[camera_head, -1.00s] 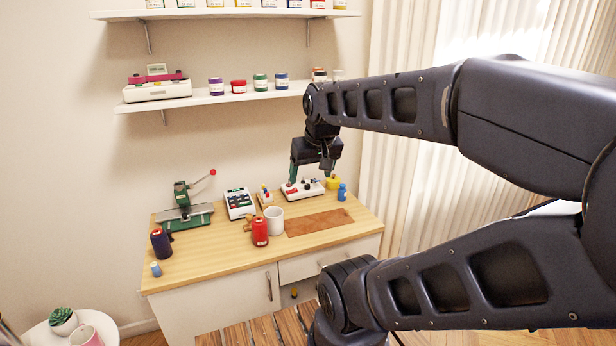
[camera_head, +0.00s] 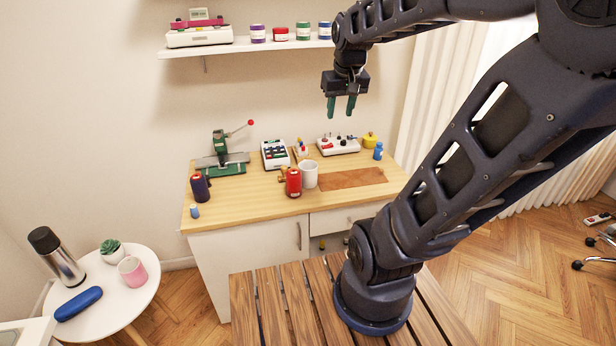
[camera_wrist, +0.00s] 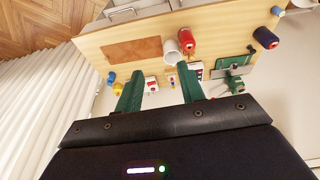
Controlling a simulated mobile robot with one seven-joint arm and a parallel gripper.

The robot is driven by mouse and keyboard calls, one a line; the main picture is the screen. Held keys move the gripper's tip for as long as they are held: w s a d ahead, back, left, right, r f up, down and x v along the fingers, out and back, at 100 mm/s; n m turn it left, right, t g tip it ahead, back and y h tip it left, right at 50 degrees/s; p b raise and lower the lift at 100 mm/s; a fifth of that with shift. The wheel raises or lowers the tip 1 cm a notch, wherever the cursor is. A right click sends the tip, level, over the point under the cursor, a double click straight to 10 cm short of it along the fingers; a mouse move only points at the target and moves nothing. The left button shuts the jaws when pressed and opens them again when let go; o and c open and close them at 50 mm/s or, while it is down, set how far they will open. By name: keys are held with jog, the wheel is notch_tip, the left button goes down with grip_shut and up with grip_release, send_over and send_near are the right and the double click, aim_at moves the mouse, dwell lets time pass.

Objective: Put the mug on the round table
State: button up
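A white mug (camera_head: 308,174) stands on the wooden worktop (camera_head: 240,212), right beside a red spool (camera_head: 293,183). It also shows in the wrist view (camera_wrist: 171,47), beyond the fingertips. The round white table (camera_head: 104,300) stands at the lower left, and a pink mug (camera_head: 132,272) is on it. My gripper (camera_head: 341,110) is in the air above the back of the worktop, higher than the white mug. Its two green fingers point down and are apart with nothing between them, as the wrist view shows too (camera_wrist: 158,84).
The round table also holds a flask (camera_head: 58,257), a blue case (camera_head: 78,304) and a potted plant (camera_head: 112,250). A green press (camera_head: 222,160), a button box (camera_head: 275,154) and a white control box (camera_head: 338,145) stand along the worktop's back. A shelf (camera_head: 240,45) is above.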

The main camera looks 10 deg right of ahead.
jog(key=w+f+g, duration=0.2)
jog(key=w+f, duration=0.1)
jog(key=w, duration=0.9)
jog(key=g, duration=0.4)
send_over(305, 169)
jog(key=w+d, duration=0.3)
jog(key=d, duration=0.1)
notch_tip(305, 169, down, 17)
jog(key=shift+g, duration=0.8)
jog(key=a+f, duration=0.1)
jog(key=f, duration=0.4)
jog(key=w+a+f, duration=0.1)
jog(key=f, duration=0.4)
jog(key=w+f, duration=0.1)
jog(key=f, duration=0.4)
jog(key=shift+w+a+f, duration=0.2)
jog(key=shift+a, duration=0.2)
jog(key=x, duration=0.4)
jog(key=shift+s+a, duration=0.3)
jog(key=shift+s, duration=0.1)
jog(key=shift+s+f, duration=0.1)
jog(key=shift+f, duration=0.35)
grip_shut()
